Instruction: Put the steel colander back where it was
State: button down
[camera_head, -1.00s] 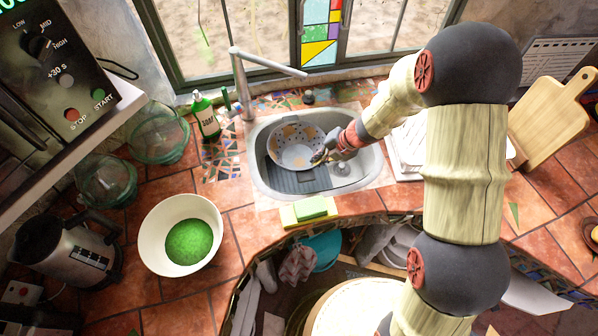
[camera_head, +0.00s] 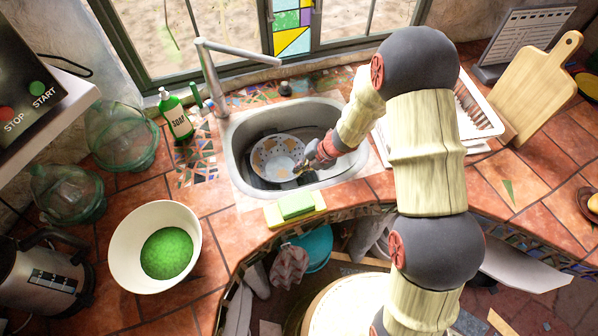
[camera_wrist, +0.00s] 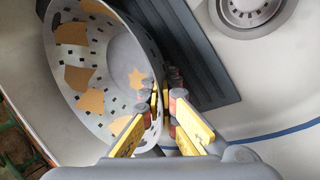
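The steel colander (camera_head: 278,155), a perforated metal bowl with orange-brown patches, is inside the sink basin at its left half. It also fills the upper left of the wrist view (camera_wrist: 125,60). My gripper (camera_head: 312,160) is at the colander's right edge. In the wrist view my gripper (camera_wrist: 165,95) has its fingers close together on either side of the colander's wall, shut on it. A dark ridged mat (camera_wrist: 195,60) lies under and beside the colander. I cannot tell whether the colander's base touches it.
The sink (camera_head: 228,150) has a tall faucet (camera_head: 205,75) behind it. A green soap bottle (camera_head: 176,115) stands to its left. A sponge (camera_head: 296,205) lies at the front edge. A white bowl (camera_head: 122,250) stands front left. A dish rack (camera_head: 480,115) is at right.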

jog(key=c, duration=2)
grip_release()
jog(key=shift+c, duration=0.2)
jog(key=p+v, duration=0.5)
jog(key=v, duration=0.7)
jog(key=s+d+r+n, duration=0.1)
jog(key=s+r+n, duration=0.3)
jog(key=r+n, duration=0.55)
jog(key=s+r+n, duration=0.4)
jog(key=r+n, duration=0.5)
jog(key=r, duration=0.2)
jog(key=s+d+r+n+t+h, duration=0.1)
jog(key=s+d+r+n+h, duration=0.1)
jog(key=s+d+r+n, duration=0.3)
jog(key=s+d+r+n+t+h, duration=0.2)
jog(key=s+d+r+n, duration=0.3)
jog(key=s+n, duration=0.6)
notch_tip(320, 180, up, 2)
jog(key=n+h, duration=0.1)
jog(key=n, duration=0.4)
jog(key=shift+s+r+t+h, duration=0.2)
jog(key=shift+s+t+h, duration=0.05)
jog(key=shift+t+h, duration=0.05)
